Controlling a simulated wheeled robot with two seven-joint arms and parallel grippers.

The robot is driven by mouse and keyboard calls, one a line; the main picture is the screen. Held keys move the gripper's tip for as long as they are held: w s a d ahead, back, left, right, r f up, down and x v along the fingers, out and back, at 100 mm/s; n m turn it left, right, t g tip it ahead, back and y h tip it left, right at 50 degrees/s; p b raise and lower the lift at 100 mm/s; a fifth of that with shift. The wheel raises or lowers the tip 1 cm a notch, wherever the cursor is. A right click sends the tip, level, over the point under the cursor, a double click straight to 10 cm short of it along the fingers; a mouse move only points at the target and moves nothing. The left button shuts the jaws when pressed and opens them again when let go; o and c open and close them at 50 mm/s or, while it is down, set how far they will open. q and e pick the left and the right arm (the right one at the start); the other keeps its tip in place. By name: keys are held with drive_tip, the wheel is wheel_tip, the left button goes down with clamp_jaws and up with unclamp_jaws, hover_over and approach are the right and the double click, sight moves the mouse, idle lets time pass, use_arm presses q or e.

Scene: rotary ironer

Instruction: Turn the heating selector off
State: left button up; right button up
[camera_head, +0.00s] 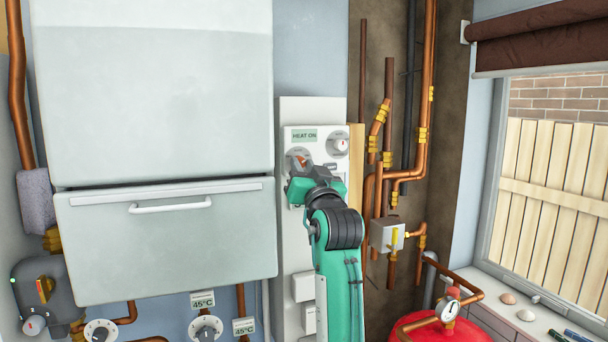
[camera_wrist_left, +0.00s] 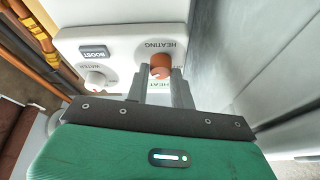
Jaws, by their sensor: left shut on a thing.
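The heating selector (camera_wrist_left: 160,62) is an orange-red knob on a white control panel (camera_wrist_left: 125,40), under an upside-down HEATING label in the left wrist view. My left gripper (camera_wrist_left: 161,75) is shut on it, one finger on each side. In the head view the left gripper (camera_head: 299,182) reaches the lower left of the panel and partly hides the selector's round dial (camera_head: 299,156). A small sign (camera_head: 304,135) above the dial reads HEAT ON. The knob's exact pointing is hard to tell. My right gripper is not in view.
A second knob (camera_head: 340,145), the water one, sits right of the selector on the panel. A large white boiler casing (camera_head: 160,240) stands close on the left. Copper pipes (camera_head: 421,110) and a red vessel (camera_head: 440,330) are on the right.

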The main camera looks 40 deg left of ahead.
use_arm(q)
drive_tip(key=n+g+b, duration=0.2)
drive_tip(key=n+b, duration=0.3)
drive_tip(key=n, duration=0.1)
drive_tip(key=n+g+b, duration=0.3)
drive_tip(key=n+b, duration=0.2)
drive_tip(key=n, duration=0.2)
drive_tip(key=n+g+b, duration=0.3)
drive_tip(key=n+b, duration=0.1)
drive_tip(key=n, duration=0.2)
drive_tip(key=shift+w+d+r+n+b, duration=0.2)
drive_tip(key=shift+w+r+n+b, duration=0.1)
drive_tip(key=shift+b, duration=0.1)
drive_tip(key=n, duration=0.2)
drive_tip(key=n+g+h+p, duration=0.1)
drive_tip(key=n, duration=0.1)
drive_tip(key=shift+r+h, duration=0.2)
drive_tip(key=shift+h, duration=0.1)
drive_tip(key=shift+r+n+h+p, duration=0.1)
drive_tip(key=shift+n+h+p, duration=0.55)
drive_tip(key=shift+n, duration=1.25)
drive_tip(key=shift+h, duration=0.25)
drive_tip(key=o, duration=1)
drive_tip(key=shift+a, duration=0.1)
